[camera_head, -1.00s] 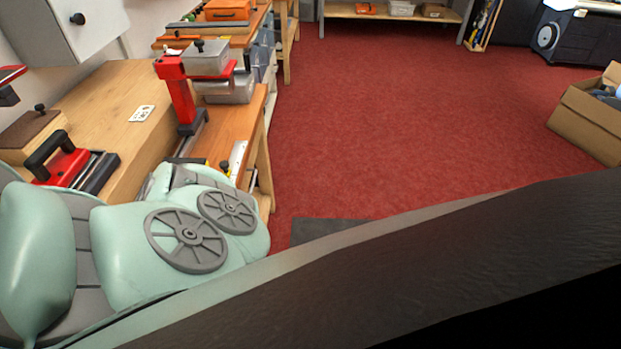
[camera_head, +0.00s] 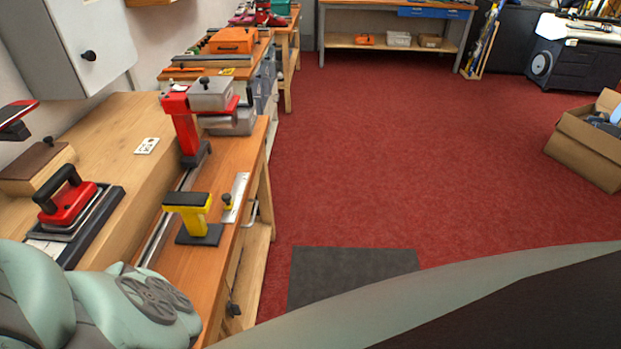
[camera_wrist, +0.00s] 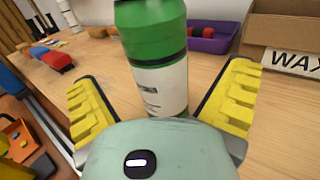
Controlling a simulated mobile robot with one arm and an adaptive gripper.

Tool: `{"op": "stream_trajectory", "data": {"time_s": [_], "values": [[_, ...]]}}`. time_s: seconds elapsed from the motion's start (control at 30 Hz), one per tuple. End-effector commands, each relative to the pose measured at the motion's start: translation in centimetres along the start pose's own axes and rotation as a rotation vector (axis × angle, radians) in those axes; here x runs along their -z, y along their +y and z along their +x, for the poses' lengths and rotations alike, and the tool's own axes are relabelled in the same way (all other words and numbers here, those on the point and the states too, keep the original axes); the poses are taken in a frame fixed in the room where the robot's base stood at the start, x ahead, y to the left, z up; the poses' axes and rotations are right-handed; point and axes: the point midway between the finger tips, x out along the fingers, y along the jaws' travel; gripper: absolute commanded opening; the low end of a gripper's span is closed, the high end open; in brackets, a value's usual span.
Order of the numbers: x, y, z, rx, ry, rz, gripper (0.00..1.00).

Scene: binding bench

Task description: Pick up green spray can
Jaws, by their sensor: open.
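The green spray can (camera_wrist: 150,45) stands on a wooden bench in the wrist view, with a white label on its lower half. Its top is cut off by the picture edge. My gripper (camera_wrist: 165,95) is open, with one yellow-padded finger on each side of the can and a gap visible beside it. I cannot tell how deep the can sits between the fingers. The can does not show in the head view, where my arm fills the lower left and lower right.
In the wrist view, a cardboard box marked WAX (camera_wrist: 297,58) stands right of the can, and a purple bin (camera_wrist: 213,38) behind it. Red and blue tools (camera_wrist: 52,57) lie left.

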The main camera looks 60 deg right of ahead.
Motion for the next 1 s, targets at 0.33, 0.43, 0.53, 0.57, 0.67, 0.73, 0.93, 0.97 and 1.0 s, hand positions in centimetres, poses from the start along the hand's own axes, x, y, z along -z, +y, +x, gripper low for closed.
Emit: {"op": "stream_trajectory", "data": {"time_s": [0.33, 0.43, 0.53, 0.57, 0.67, 0.73, 0.93, 0.97, 1.0], "values": [[-0.1, 0.2, 2.9, -0.004, -0.003, 0.001, 1.0], [-0.1, 0.2, 2.9, -0.003, -0.002, 0.001, 1.0], [-0.1, 0.1, 2.9, -0.003, -0.002, 0.001, 1.0], [-0.1, 0.1, 2.9, -0.002, -0.002, 0.001, 1.0], [-0.1, 0.1, 2.9, -0.002, -0.001, 0.0, 0.9], [-0.1, 0.1, 2.9, -0.001, -0.001, 0.0, 0.83], [-0.1, 0.0, 2.8, 0.0, -0.001, 0.0, 0.62], [-0.1, 0.0, 2.8, 0.0, -0.001, 0.0, 0.59], [-0.1, 0.0, 2.8, 0.0, -0.001, 0.0, 0.55]]}}
